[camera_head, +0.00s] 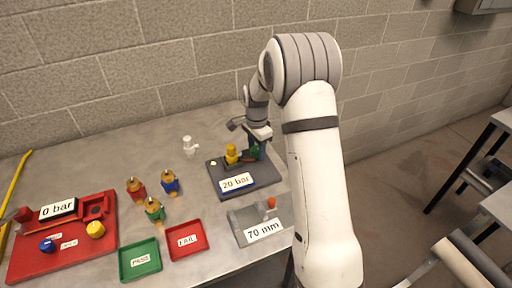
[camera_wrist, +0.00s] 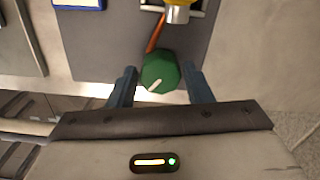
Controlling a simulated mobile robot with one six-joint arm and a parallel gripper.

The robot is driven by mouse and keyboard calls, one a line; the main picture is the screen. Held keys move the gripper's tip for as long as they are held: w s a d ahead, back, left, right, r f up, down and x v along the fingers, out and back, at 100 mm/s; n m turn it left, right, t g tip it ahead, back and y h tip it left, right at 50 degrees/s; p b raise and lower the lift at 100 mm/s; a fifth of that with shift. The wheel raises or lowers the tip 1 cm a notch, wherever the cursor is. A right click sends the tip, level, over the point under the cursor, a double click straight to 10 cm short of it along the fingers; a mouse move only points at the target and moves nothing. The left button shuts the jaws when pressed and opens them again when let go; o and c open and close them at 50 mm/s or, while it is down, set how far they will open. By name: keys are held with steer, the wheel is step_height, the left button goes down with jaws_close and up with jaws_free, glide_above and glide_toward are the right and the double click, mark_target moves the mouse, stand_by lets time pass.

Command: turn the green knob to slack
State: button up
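The green knob (camera_wrist: 160,72) is faceted with a white pointer line, which points to the lower left in the wrist view. It also shows in the head view (camera_head: 255,152), on the dark grey panel (camera_head: 223,167) and partly hidden by my wrist. My gripper (camera_wrist: 159,75) is open, with one blue-grey finger on either side of the knob. Narrow gaps seem to show between fingers and knob; I cannot tell whether either touches. No "slack" mark is readable.
A yellow part (camera_head: 231,154) and an orange-brown rod (camera_wrist: 156,33) are close to the knob. A "20 bar" sign (camera_head: 237,182) is at the panel's front. A "70 mm" tray (camera_head: 262,231), red tray (camera_head: 186,240) and green tray (camera_head: 140,260) are nearer the front.

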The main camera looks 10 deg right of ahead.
steer(key=c, duration=0.6)
steer(key=shift+a, duration=0.15)
steer(key=shift+c, duration=0.3)
steer(key=shift+n+b, duration=1)
steer(key=shift+n, duration=1.3)
steer(key=n+b, duration=0.1)
steer(key=n, duration=0.5)
steer(key=shift+d+b, duration=0.2)
steer(key=shift+b, duration=0.15)
steer(key=n+b, duration=0.1)
steer(key=n, duration=0.5)
steer(key=shift+n, duration=0.4)
steer(key=n, duration=0.6)
steer(key=shift+r+b, duration=0.1)
steer(key=shift+b, duration=0.3)
